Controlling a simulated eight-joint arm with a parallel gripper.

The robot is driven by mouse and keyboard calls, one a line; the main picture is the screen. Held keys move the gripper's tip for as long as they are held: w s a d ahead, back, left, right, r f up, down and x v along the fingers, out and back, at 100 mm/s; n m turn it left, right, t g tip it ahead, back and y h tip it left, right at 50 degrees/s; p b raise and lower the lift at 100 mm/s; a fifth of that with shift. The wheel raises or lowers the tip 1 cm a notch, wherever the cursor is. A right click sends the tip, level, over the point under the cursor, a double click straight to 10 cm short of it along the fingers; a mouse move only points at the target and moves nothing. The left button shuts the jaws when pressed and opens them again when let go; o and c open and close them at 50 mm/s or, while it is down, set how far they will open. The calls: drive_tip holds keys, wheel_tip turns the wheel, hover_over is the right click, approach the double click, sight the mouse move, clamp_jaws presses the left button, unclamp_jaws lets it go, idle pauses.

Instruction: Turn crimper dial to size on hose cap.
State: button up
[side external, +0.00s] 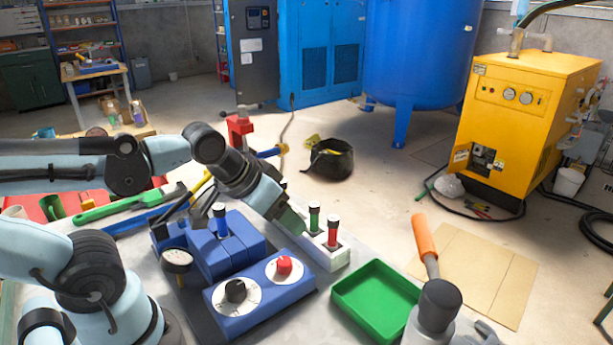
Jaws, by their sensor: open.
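The blue crimper dial box (260,298) stands at the front of the bench. It has a black knob (236,291) and a red knob (284,265), each on a white marked disc. The markings are too small to read. A blue hose piece (221,222) stands upright in the blue block behind it. A green hose piece (314,219) and a red one (333,234) stand in the white rack (327,256); any cap markings are unreadable. My wrist hides part of the rack.
A round gauge (177,261) stands left of the dial box. An empty green tray (377,300) lies to the right, beside an orange-handled tool (425,240). A green wrench-like tool (125,205) and a red vise (240,130) are behind.

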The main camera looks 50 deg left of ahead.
drive_tip(key=shift+s+d+r+n, duration=0.1)
drive_tip(key=shift+s+n, duration=0.25)
drive_tip(key=shift+n, duration=0.35)
drive_tip(key=s+r+n+g, duration=0.1)
drive_tip(key=s+n+g, duration=0.25)
drive_tip(key=n, duration=0.45)
drive_tip(key=n+g, duration=0.3)
drive_tip(key=n, duration=0.7)
approach(234, 286)
drive_tip(key=shift+w+f, duration=0.2)
drive_tip(key=shift+f, duration=4.05)
drive_tip(key=shift+c, duration=0.3)
drive_tip(key=c, duration=1)
